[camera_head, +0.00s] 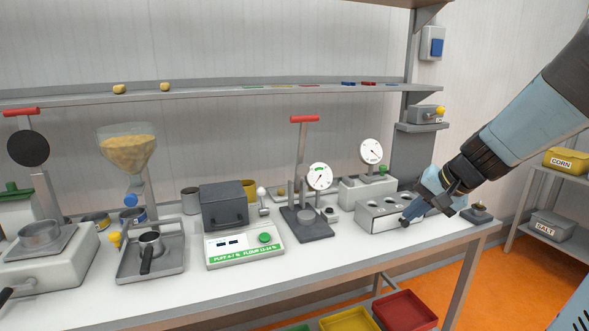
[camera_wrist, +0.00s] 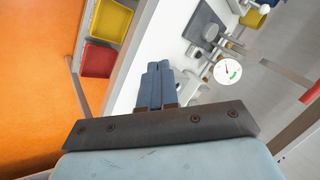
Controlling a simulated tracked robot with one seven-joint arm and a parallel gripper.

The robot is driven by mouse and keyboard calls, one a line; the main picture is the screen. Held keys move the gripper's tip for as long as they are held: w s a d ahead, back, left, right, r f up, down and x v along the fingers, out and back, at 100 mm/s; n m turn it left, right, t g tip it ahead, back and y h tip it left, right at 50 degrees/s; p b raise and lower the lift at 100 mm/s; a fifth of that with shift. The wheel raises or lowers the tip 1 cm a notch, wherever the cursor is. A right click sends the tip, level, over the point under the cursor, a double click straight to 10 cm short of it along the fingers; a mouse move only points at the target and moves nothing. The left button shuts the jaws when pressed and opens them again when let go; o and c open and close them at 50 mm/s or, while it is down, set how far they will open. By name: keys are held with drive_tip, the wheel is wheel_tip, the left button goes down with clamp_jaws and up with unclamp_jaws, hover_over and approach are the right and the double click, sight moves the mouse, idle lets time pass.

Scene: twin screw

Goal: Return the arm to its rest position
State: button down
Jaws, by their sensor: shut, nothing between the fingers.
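My arm (camera_head: 520,110) reaches in from the upper right of the head view. My gripper (camera_head: 407,218) points down and left over the right end of the workbench (camera_head: 335,258), close to a grey block with round holes (camera_head: 380,212). I cannot tell whether it touches the block. In the wrist view the two blue fingers of my gripper (camera_wrist: 157,68) lie side by side, shut, with nothing between them. They hide part of the bench edge there.
A lever press (camera_head: 305,215), dial gauges (camera_head: 371,151), a scale (camera_head: 243,245) and a hopper (camera_head: 127,150) stand on the bench. A shelf (camera_head: 220,93) runs above. Red (camera_head: 405,311) and yellow bins sit below. A side rack holds a corn bin (camera_head: 566,160). Orange floor is open at right.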

drive_tip(key=s+a+r+n+h, duration=0.1)
drive_tip(key=s+r+n+h, duration=0.1)
drive_tip(key=s, duration=0.5)
drive_tip(key=s+a+r+n+h, duration=0.2)
drive_tip(key=s+r+n, duration=0.1)
drive_tip(key=s, duration=0.5)
drive_tip(key=shift+s+r+n+h, duration=0.2)
drive_tip(key=shift+r+n+h, duration=0.05)
drive_tip(key=shift+n+h, duration=0.05)
